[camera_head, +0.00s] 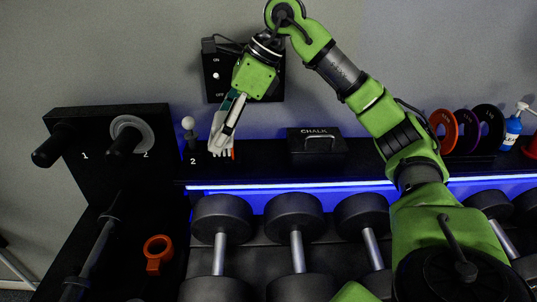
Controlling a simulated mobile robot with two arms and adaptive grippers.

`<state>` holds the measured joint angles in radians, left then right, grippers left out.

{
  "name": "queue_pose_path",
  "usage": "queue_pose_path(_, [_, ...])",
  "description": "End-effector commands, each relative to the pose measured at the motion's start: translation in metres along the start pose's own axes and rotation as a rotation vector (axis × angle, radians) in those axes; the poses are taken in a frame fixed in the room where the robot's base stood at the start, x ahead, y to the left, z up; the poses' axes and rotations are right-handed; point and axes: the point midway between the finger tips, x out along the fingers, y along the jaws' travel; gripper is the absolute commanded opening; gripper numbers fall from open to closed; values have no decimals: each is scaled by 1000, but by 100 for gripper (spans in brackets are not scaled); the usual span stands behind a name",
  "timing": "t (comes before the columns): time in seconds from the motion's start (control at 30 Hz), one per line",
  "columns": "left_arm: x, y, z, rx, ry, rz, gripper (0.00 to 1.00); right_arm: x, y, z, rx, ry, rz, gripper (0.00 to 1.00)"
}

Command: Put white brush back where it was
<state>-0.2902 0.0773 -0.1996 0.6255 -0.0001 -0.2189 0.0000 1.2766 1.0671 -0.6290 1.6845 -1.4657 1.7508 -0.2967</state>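The white brush (219,148) is at the left part of the dark shelf, just right of the number 2 label, with its pale bristles pointing down. My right gripper (226,128) comes down over it from above, with its fingertips at the brush's upper part. The fingers and brush overlap, so I cannot tell whether they are closed on it. I also cannot tell whether the bristles touch the shelf. A small orange piece (233,153) shows beside the bristles. My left gripper is out of view.
A black switch box (215,76) is on the wall behind my wrist. Dumbbells (296,214) line the rack below; an orange clamp (158,249) lies lower left.

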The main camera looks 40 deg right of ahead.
Motion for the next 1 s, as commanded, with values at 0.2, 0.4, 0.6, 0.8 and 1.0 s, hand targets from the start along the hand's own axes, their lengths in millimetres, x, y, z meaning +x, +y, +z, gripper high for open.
queue_pose_path(0.2, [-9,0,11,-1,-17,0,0,-8,-22,-30,35,5,-14,56])
queue_pose_path(0.4, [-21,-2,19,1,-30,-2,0,-10,-53,-74,35,6,-13,56])
queue_pose_path(0.6, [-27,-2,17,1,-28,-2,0,8,-73,-116,29,6,-10,56])
queue_pose_path(0.8, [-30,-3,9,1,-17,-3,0,18,-83,-134,25,2,-11,56])
queue_pose_path(1.0, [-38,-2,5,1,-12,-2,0,30,-88,-151,26,7,-9,56])
